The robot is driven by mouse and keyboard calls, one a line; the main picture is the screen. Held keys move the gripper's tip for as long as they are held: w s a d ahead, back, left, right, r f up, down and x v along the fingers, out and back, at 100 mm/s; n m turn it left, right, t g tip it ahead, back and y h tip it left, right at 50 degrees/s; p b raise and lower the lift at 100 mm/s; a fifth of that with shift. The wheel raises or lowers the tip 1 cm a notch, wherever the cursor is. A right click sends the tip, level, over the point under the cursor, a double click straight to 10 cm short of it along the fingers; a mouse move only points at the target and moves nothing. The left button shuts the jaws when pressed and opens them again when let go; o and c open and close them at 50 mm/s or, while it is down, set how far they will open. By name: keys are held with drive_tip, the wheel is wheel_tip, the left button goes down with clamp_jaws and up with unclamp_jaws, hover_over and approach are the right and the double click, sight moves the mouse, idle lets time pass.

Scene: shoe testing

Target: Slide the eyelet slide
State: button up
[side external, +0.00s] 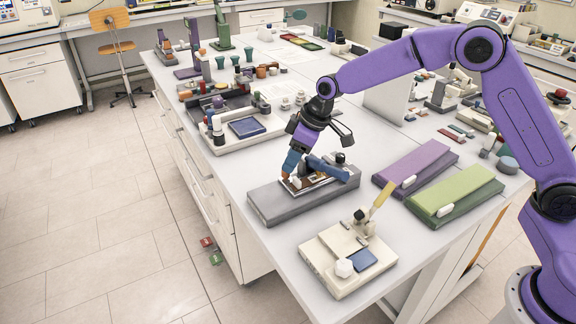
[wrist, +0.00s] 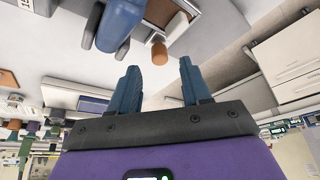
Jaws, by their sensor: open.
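A grey device (side external: 275,206) lies on the near part of the bench. It carries a dark framed bed with a brown inner part (side external: 312,184) and a blue arm (side external: 328,168). I cannot tell for certain which part is the eyelet slide. In the wrist view a light block (wrist: 177,27) and an orange-brown knob (wrist: 159,52) show beside the blue arm (wrist: 120,24). My gripper (side external: 290,166) hangs over the device's left part, fingers pointing down. Its blue fingers are apart and empty in the wrist view (wrist: 159,72), with the knob ahead between their tips. Contact cannot be seen.
A cream device with a yellow lever (side external: 380,196) stands in front. Purple (side external: 415,166) and green (side external: 456,194) wedge-topped blocks lie to the right. A tray device with a blue pad (side external: 246,128) stands behind left. The bench's left edge runs close to the grey device.

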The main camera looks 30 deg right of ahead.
drive_tip(key=shift+x, duration=1.75)
drive_tip(key=shift+c, duration=0.4)
clamp_jaws()
drive_tip(key=shift+a, duration=4.5)
drive_tip(key=shift+o, duration=0.4)
unclamp_jaws()
